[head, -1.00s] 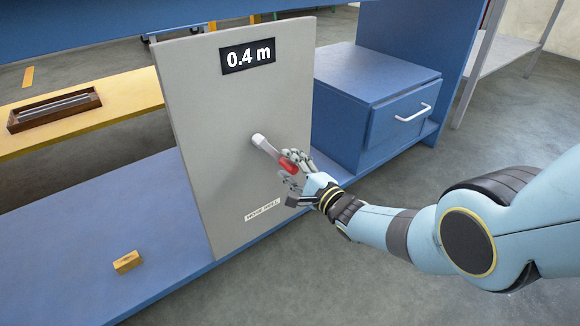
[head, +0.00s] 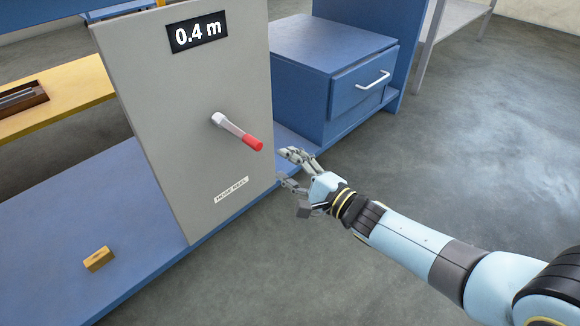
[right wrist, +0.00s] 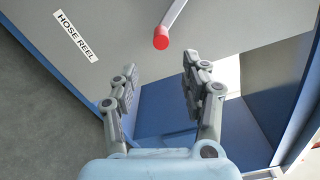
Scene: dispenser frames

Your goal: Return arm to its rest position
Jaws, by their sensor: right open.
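My right gripper (head: 288,168) is open and empty, to the right of the grey panel and apart from the crank handle (head: 238,132). The handle has a pale arm and a red grip, and it sticks out from the grey hose reel panel (head: 160,110). In the right wrist view, the open fingers (right wrist: 160,90) show with nothing between them, and the red grip end (right wrist: 161,38) lies just beyond them. A black display (head: 197,33) on the panel reads 0.4 m. My left gripper is not in view.
A blue drawer cabinet (head: 300,50) with a white handle stands behind the gripper. A small wooden block (head: 98,259) lies on the blue bench surface (head: 60,220). A wooden tray (head: 22,98) sits on a yellow bench at left. Grey floor (head: 470,160) is open at right.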

